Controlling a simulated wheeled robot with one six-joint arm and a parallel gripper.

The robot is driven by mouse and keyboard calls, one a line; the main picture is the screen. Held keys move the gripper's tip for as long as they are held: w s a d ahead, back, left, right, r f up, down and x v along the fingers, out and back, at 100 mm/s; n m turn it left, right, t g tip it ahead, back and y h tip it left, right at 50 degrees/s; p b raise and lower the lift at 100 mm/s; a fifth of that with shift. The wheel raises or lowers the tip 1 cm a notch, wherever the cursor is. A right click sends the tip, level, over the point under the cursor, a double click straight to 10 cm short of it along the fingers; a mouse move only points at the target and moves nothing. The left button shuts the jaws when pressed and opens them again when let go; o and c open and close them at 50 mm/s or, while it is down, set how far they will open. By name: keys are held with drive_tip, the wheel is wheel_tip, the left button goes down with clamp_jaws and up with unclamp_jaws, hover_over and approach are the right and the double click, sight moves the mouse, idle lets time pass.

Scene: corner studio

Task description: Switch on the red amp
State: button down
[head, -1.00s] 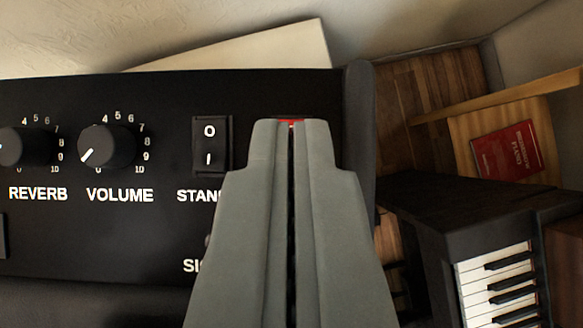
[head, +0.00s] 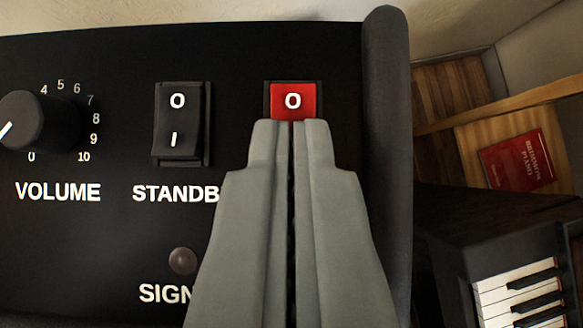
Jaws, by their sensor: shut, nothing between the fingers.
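The amp's black control panel (head: 110,240) fills the left and middle of the head view. A red rocker switch (head: 293,100) marked "O" on its upper half sits at the panel's right side. My gripper (head: 291,124) is shut and empty, with its fingertips over the lower half of the red switch. The switch's lower half and any label below it are hidden. I cannot tell whether the tips touch it. A black standby rocker (head: 182,124) marked "O" and "I" is left of it. The signal lamp (head: 183,261) looks dark.
A volume knob (head: 40,122) is at the far left of the panel. The amp's dark edge (head: 388,160) lies just right of the red switch. Beyond it are a red book (head: 517,155) on a wooden surface and a piano keyboard (head: 515,295).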

drive_tip(key=shift+r, duration=0.15)
drive_tip(key=shift+r, duration=0.65)
